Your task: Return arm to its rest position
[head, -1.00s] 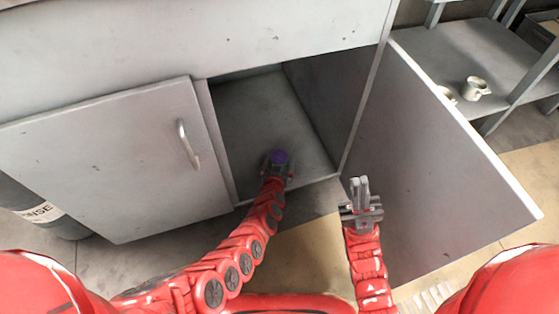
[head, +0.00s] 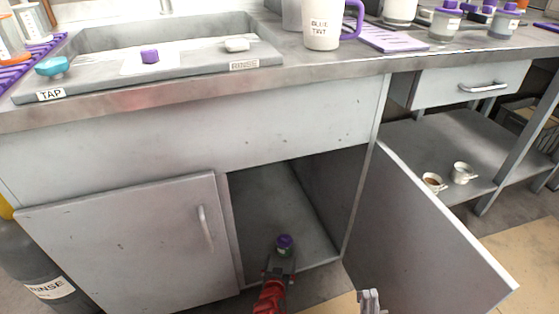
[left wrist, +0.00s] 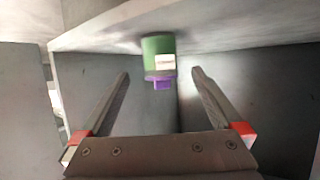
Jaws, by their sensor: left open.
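A small green bottle with a purple cap (head: 284,243) stands on the floor of the open cabinet (head: 265,205). In the left wrist view the same bottle (left wrist: 159,50) appears upside down, beyond and between the fingertips, clear of both fingers. My left gripper (head: 281,262) is open and empty at the cabinet's front opening, just on the near side of the bottle. My right gripper (head: 370,298) is at the bottom edge of the head view, near the open door, with its fingers close together and nothing seen between them. Most of both arms is out of view.
The right cabinet door (head: 425,235) is swung open beside my right gripper; the left door (head: 130,240) is shut. Above are a sink (head: 165,40) and a counter holding a blue tint mug (head: 322,28). Cups (head: 463,172) stand on a lower shelf. A rinse cylinder (head: 50,285) is at left.

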